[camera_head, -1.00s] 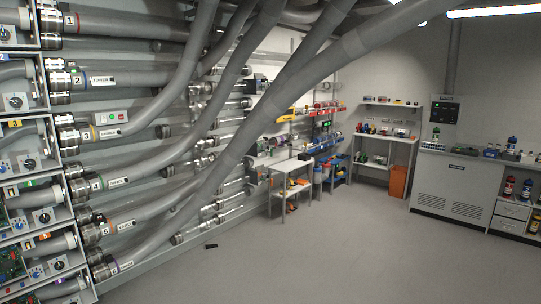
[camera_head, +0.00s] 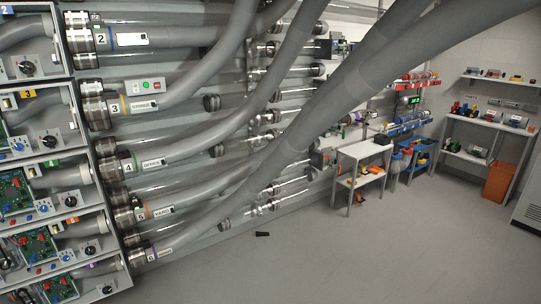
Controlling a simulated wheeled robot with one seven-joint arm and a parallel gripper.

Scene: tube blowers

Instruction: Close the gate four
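Tube four (camera_head: 165,173), a grey pipe with a green band and the number 4, runs from a metal collar on the left rack up to the right. Its blower bay (camera_head: 35,186) sits left of the collar, with a green tag, a circuit board and a dark knob (camera_head: 51,163). I cannot tell which part is the gate or whether it is open or shut. My gripper is not in view.
Tubes two (camera_head: 118,39), three (camera_head: 150,104), five (camera_head: 160,211) and six (camera_head: 160,250) run above and below it. A small box with green and red buttons (camera_head: 147,86) sits above tube three. A small dark object (camera_head: 262,234) lies on the floor. Open floor (camera_head: 350,255) spreads to the right.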

